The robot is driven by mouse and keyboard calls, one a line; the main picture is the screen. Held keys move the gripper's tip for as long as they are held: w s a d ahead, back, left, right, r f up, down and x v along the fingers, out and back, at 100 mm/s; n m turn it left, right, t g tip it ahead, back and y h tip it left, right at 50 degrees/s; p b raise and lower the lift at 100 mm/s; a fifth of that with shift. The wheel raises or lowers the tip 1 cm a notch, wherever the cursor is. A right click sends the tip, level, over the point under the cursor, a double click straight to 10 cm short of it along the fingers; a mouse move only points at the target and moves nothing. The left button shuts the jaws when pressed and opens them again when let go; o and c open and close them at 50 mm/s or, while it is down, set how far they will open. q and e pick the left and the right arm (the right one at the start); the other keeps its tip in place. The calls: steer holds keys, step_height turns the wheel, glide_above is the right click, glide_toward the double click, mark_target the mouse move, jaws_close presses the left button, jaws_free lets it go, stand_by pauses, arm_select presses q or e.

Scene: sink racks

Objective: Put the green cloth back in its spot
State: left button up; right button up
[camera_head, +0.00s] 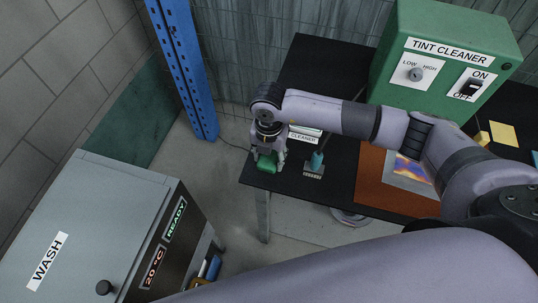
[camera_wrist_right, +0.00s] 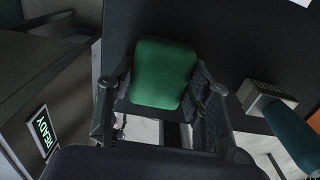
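The green cloth (camera_head: 267,162) is a small, folded, rounded pad at the left end of the black table (camera_head: 315,64). My right gripper (camera_head: 270,155) points down over it, one finger on each side. In the right wrist view the cloth (camera_wrist_right: 163,74) lies between the two fingers (camera_wrist_right: 161,88), close to both. I cannot tell whether the fingers press on it or whether it rests on the tabletop. My left gripper is not in view.
A brush with a teal handle (camera_head: 317,161) stands just right of the cloth, beside a white "CLEANER" label (camera_head: 303,138). The green tint cleaner machine (camera_head: 448,45) is at the back right. A grey wash unit (camera_head: 100,225) stands left, across a floor gap.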

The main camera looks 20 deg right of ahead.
mark_target(269, 157)
steer(key=o, duration=0.4)
steer(key=shift+r, duration=0.1)
steer(key=shift+r, duration=0.2)
step_height(269, 157, up, 12)
steer(key=b, duration=0.2)
steer(key=shift+f, duration=0.15)
stand_by(0.4)
